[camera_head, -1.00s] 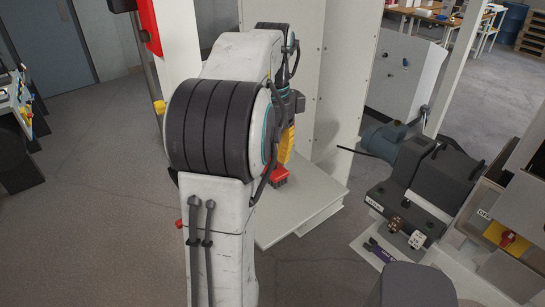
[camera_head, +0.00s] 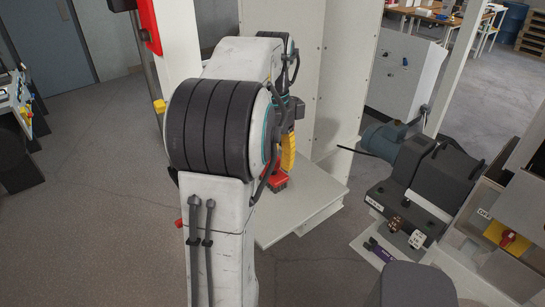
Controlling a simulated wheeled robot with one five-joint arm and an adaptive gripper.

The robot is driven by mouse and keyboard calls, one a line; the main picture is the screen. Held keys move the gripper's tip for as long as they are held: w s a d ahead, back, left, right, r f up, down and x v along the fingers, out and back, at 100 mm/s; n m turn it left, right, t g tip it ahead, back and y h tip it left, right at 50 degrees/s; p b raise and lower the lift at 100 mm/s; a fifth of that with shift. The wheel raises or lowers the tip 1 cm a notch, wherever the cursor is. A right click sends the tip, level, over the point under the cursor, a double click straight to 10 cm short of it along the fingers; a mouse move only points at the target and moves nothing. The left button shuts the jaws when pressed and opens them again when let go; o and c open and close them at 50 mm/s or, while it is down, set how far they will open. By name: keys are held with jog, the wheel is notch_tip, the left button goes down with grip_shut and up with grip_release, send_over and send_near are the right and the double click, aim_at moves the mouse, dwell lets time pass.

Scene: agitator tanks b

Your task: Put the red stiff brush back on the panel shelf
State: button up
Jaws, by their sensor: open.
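The red stiff brush (camera_head: 278,180) shows as a small red piece with a dark underside, low over the pale panel shelf (camera_head: 312,200). My arm hides much of the brush, and I cannot tell if it rests on the shelf or is just above it. My gripper (camera_head: 288,158) points down right above the brush, with a yellow ribbed finger in view. The gripper is open, though its other finger is hidden behind my arm. Whether the finger touches the brush is not clear.
A pale upright panel (camera_head: 325,85) stands behind the shelf. A grey motor-driven machine (camera_head: 425,175) stands to the right, with a cable reaching toward the shelf. A red box on a post (camera_head: 150,25) is at upper left. The shelf's right part is bare.

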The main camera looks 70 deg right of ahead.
aim_at(273, 158)
jog(key=shift+r, duration=0.1)
notch_tip(273, 158, up, 12)
jog(key=p, duration=0.1)
jog(key=shift+p, duration=0.35)
dwell(0.3)
